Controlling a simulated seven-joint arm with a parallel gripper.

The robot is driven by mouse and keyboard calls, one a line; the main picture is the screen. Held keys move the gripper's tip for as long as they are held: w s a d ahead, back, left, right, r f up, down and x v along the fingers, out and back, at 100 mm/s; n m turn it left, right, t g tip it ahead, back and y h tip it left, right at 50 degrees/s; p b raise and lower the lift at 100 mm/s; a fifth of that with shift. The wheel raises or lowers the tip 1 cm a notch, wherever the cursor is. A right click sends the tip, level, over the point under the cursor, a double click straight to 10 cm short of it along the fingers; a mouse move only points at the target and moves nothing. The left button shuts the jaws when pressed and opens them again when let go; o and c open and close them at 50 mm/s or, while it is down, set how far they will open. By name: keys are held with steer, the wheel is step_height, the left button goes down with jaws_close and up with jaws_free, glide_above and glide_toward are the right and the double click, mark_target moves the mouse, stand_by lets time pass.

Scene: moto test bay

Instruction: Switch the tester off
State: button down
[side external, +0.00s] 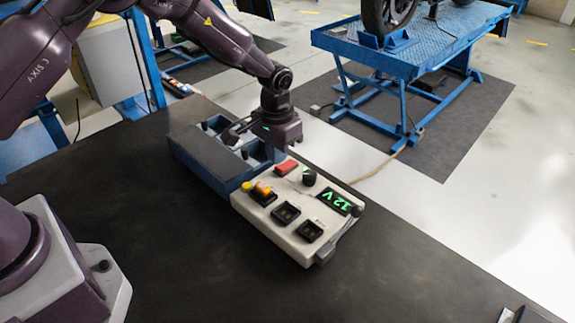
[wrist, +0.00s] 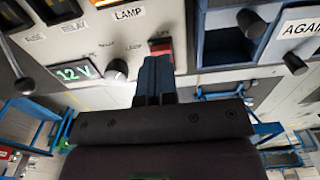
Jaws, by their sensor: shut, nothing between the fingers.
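The tester (side external: 290,235) is a pale box on the dark bench. Its display (side external: 334,201) is lit green and reads 12V; it also shows in the wrist view (wrist: 75,72). A red switch (side external: 286,167) and a black knob (side external: 309,178) sit at its far end. My gripper (wrist: 157,65) is shut and empty, its fingertips at the red switch (wrist: 160,48) in the wrist view, overlapping its lower part; I cannot tell whether they touch. In the side view my gripper (side external: 287,150) is above that end of the tester. An orange part (side external: 262,189) sits in the LAMP socket.
A blue tray (side external: 205,172) with compartments and black levers adjoins the tester; one label (wrist: 302,27) reads AGAIN. Two empty black sockets (side external: 286,213) and a grey side lever (side external: 335,242) are on the tester. The bench in front (side external: 150,230) is clear.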

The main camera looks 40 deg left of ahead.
mark_target(278, 175)
steer(key=shift+f, duration=0.1)
stand_by(0.3)
steer(key=shift+f, duration=0.55)
steer(key=shift+f, duration=0.85)
stand_by(0.5)
step_height(278, 175, up, 7)
stand_by(0.8)
